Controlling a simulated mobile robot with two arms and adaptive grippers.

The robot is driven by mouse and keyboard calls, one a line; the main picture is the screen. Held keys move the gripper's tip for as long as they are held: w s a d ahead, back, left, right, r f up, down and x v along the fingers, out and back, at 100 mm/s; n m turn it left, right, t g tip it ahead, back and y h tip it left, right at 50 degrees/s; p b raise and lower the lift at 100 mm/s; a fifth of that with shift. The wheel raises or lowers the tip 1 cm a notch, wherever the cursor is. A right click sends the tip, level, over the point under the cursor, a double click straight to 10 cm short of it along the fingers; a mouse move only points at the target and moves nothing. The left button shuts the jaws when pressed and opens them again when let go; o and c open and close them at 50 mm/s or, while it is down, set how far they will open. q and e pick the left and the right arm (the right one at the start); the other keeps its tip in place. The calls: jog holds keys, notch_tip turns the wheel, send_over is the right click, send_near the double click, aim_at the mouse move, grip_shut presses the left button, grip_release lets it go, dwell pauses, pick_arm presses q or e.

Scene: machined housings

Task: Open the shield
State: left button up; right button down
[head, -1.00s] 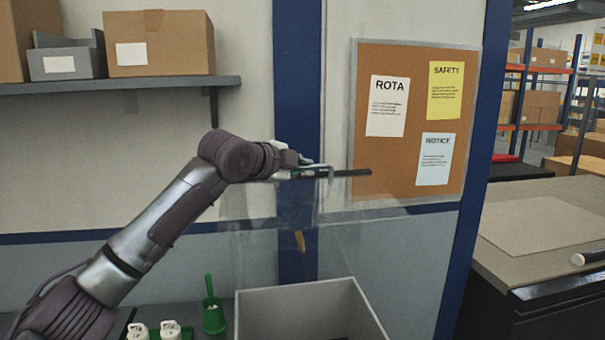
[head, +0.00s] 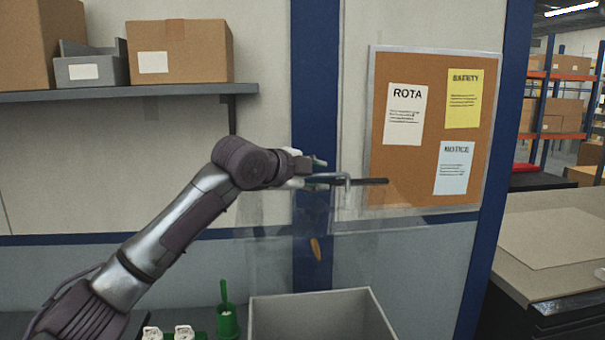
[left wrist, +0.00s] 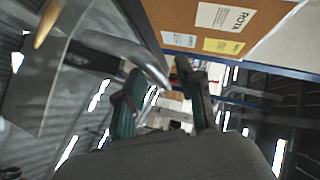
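The shield (head: 275,255) is a clear see-through panel above a grey open box. A dark bar (head: 370,181) runs along its top, with a bent silver handle (head: 347,190) on it. My left gripper (head: 322,171) is at the top of the shield, at the left part of the bar. In the left wrist view its two green-padded fingers (left wrist: 160,100) stand apart, and the silver handle (left wrist: 140,58) reaches into the gap between them. I cannot tell whether a finger touches it. My right gripper is not in view.
The grey box (head: 290,303) stands below the shield. A small orange-tan piece (head: 315,248) shows at the shield. A green cup (head: 227,322) and white parts (head: 184,332) are at its left. A shelf (head: 130,93) with boxes and a cork board (head: 385,160) are behind.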

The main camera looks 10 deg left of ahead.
pick_arm(q)
jog(key=v, duration=1.1)
jog(key=shift+f, duration=0.15)
